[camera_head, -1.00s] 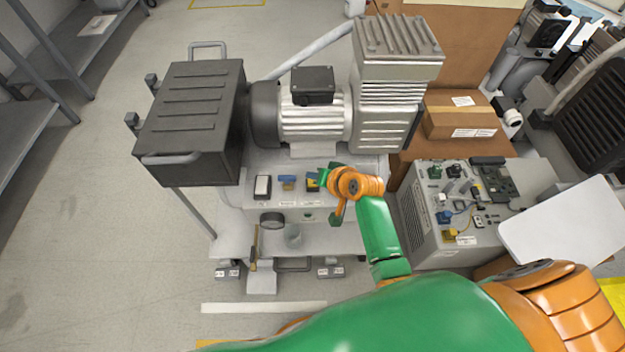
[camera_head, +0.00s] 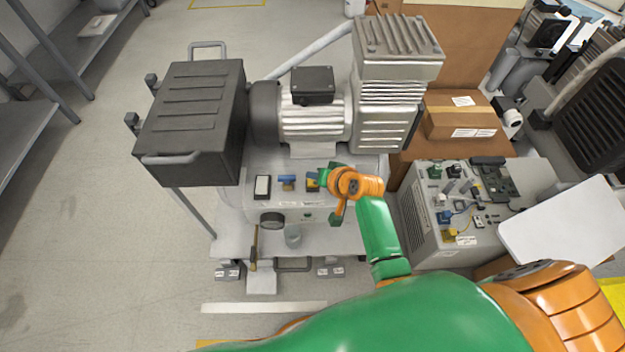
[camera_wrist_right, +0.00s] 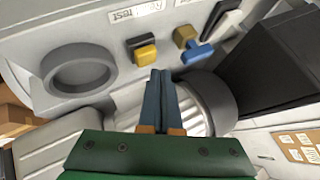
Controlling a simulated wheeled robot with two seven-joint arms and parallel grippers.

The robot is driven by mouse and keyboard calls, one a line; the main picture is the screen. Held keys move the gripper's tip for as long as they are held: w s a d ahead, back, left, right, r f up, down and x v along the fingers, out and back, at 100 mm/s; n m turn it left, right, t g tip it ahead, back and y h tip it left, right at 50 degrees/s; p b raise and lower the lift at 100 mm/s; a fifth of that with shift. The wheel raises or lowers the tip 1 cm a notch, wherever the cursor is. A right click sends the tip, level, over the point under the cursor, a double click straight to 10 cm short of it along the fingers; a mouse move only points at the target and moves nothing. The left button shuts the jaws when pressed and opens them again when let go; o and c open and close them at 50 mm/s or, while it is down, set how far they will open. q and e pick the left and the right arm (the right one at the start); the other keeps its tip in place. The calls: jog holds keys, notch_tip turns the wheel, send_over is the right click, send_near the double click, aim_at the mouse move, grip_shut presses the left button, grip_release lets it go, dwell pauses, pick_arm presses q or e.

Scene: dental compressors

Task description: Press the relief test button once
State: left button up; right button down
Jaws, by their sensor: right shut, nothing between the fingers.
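A yellow button on a black base (camera_wrist_right: 144,51) sits on the compressor's pale front panel, near an upside-down label reading "TEST" (camera_wrist_right: 122,15). In the head view the yellow button (camera_head: 312,186) shows just left of my right gripper (camera_head: 323,177), which partly covers that area. In the right wrist view my right gripper (camera_wrist_right: 160,74) is shut and empty. Its fingertips lie just below and slightly right of the yellow button; I cannot tell whether they touch. My left gripper is not in view.
A blue-handled valve (camera_wrist_right: 197,52) is beside the button, with a dark switch (camera_head: 262,187) farther left in the head view. A round gauge-like ring (camera_wrist_right: 80,70) is on the other side. The motor (camera_head: 315,124) stands behind the panel, a grey control box (camera_head: 432,236) to the right.

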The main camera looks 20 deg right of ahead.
jog(key=shift+f, duration=0.15)
jog(key=shift+f, duration=0.25)
jog(key=shift+f+b, duration=0.5)
jog(key=shift+f, duration=0.05)
dwell(0.6)
jog(key=shift+r, duration=0.15)
jog(key=shift+r+p, duration=0.8)
jog(key=shift+p, duration=0.3)
notch_tip(320, 180, up, 5)
jog(key=p, duration=0.5)
jog(key=shift+r+p, duration=0.15)
jog(key=shift+p, duration=0.25)
